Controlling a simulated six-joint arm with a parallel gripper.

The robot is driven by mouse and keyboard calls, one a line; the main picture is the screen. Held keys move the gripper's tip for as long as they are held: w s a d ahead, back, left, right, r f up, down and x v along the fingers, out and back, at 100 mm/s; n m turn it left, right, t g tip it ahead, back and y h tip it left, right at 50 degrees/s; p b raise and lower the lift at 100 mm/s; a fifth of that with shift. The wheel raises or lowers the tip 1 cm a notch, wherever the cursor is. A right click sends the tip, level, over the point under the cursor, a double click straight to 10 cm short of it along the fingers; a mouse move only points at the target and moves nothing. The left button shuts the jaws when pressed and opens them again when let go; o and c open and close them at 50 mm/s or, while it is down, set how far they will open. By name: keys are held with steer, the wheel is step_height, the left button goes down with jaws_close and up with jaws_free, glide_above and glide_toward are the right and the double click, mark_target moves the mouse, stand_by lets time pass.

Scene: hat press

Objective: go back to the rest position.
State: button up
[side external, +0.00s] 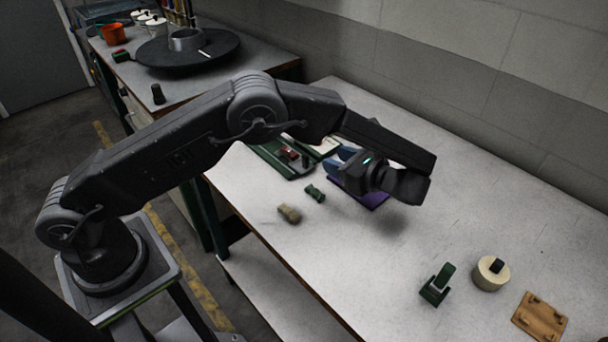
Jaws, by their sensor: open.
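My gripper (346,158) is at the end of my outstretched arm, over the middle of the white worktable (440,235). It is open. Its fingers point left and are partly hidden, so what lies between or beneath them cannot be made out well. A purple item (374,200) lies under the gripper, mostly covered by it.
A green tray (270,158) with small parts lies left of the gripper. A green piece (315,193) and a tan piece (289,213) lie nearby. A green stand (437,284), cream disc (490,273) and wooden plate (540,316) sit front right.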

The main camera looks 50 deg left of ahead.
steer(key=s+a+r+n+h, duration=0.4)
steer(key=s+r+h, duration=0.1)
steer(key=s+r, duration=0.15)
steer(key=s+a+r+n+h, duration=0.3)
steer(key=s+r+h, duration=0.15)
steer(key=r, duration=0.35)
steer(key=s+d+r+n+t+h, duration=0.1)
steer(key=s+n+t+h, duration=0.5)
steer(key=s, duration=0.9)
steer(key=shift+s+r+n, duration=0.25)
steer(key=shift+r+n, duration=0.2)
steer(key=shift+n, duration=1.15)
